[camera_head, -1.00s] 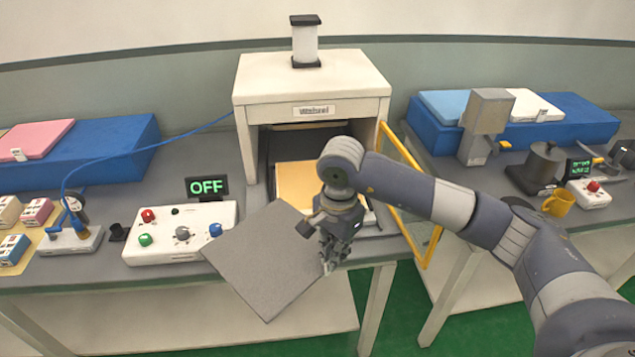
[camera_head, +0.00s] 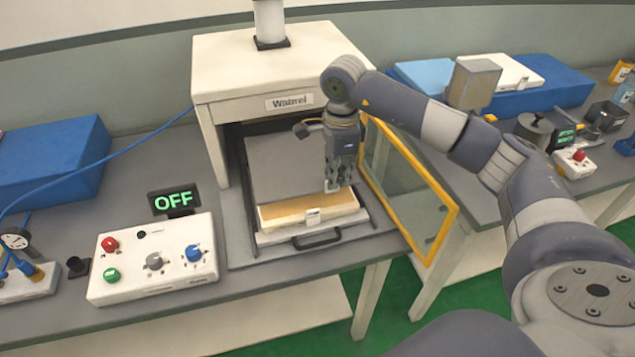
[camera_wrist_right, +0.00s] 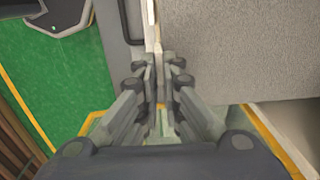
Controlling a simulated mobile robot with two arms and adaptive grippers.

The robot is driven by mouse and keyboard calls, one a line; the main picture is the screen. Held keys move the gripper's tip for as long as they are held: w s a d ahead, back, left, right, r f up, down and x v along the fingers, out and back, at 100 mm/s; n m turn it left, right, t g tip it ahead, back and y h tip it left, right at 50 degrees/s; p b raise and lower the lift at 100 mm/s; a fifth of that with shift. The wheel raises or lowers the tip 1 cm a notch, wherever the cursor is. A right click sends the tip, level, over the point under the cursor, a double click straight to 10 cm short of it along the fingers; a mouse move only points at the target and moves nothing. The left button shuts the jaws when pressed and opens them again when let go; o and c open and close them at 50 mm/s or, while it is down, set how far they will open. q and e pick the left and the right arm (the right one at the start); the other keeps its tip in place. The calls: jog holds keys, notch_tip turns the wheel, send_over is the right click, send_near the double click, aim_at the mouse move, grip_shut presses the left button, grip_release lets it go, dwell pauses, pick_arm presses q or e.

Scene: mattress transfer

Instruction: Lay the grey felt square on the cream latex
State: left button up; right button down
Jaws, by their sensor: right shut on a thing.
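The grey felt square (camera_head: 290,165) is level in the press opening, over the back and middle of the cream latex block (camera_head: 310,205). The latex's front strip and front face show; the rest is hidden under the felt. My right gripper (camera_head: 333,187) is shut on the felt's right front edge. In the right wrist view the felt (camera_wrist_right: 235,45) extends to the right of the closed fingers (camera_wrist_right: 157,60). I cannot tell whether the felt touches the latex all over. My left gripper is not in view.
The latex sits on a tray with a dark handle (camera_head: 316,240) in the white press (camera_head: 290,65). A yellow-framed door (camera_head: 440,225) stands open at the right. The control box (camera_head: 150,260) and OFF display (camera_head: 174,200) are at the left.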

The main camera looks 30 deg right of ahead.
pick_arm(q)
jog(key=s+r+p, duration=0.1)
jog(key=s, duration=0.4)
pick_arm(e)
jog(key=f+p, duration=0.1)
jog(key=f, duration=0.5)
jog(key=shift+s+f, duration=0.1)
jog(key=shift+s, duration=0.1)
jog(key=shift+f, duration=0.4)
jog(key=c, duration=1.8)
grip_release()
pick_arm(q)
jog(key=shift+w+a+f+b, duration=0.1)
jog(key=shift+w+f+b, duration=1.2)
jog(key=shift+b, duration=0.8)
pick_arm(e)
jog(key=shift+s+r, duration=0.1)
jog(key=shift+r, duration=5.95)
